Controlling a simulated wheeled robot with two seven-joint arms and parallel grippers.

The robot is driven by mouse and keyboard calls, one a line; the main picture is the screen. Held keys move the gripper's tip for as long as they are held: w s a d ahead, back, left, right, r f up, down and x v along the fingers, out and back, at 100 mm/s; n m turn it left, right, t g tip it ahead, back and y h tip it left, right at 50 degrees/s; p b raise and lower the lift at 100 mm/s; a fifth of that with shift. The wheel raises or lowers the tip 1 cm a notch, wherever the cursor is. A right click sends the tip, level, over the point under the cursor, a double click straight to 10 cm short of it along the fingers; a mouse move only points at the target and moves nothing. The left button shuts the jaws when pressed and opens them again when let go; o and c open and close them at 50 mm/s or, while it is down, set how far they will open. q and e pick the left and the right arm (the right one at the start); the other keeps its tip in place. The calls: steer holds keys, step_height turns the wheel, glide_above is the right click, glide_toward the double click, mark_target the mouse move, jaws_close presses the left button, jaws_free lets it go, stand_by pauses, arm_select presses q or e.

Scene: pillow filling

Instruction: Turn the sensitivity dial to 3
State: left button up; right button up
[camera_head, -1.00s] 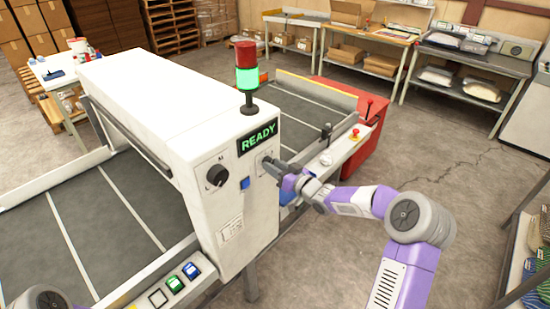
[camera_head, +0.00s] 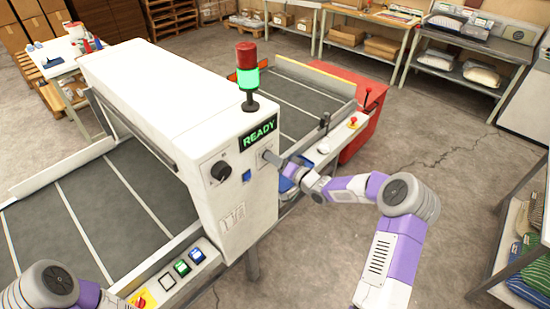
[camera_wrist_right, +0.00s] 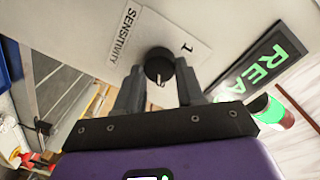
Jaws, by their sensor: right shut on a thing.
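The sensitivity dial (camera_wrist_right: 158,66) is a small round black knob beside the printed word SENSITIVITY on the machine's white panel (camera_wrist_right: 85,20). A numeral 1 shows on its plate in the right wrist view. A short white mark on the knob points down in that picture, toward my gripper; I cannot read which number it meets. My right gripper (camera_wrist_right: 158,80) has a finger on either side of the knob and is shut on it. My left gripper is out of view.
A larger black knob (camera_head: 220,172) and a blue button (camera_head: 246,175) sit left of my right gripper. A red-and-green signal light (camera_head: 247,75) stands on the machine (camera_head: 150,90). The conveyor (camera_head: 90,210) runs through it. The floor at right is open.

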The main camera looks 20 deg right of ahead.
stand_by(0.4)
steer(key=o, duration=1)
steer(key=v, duration=0.7)
steer(key=shift+s+d, duration=0.1)
steer(key=shift+s, duration=0.2)
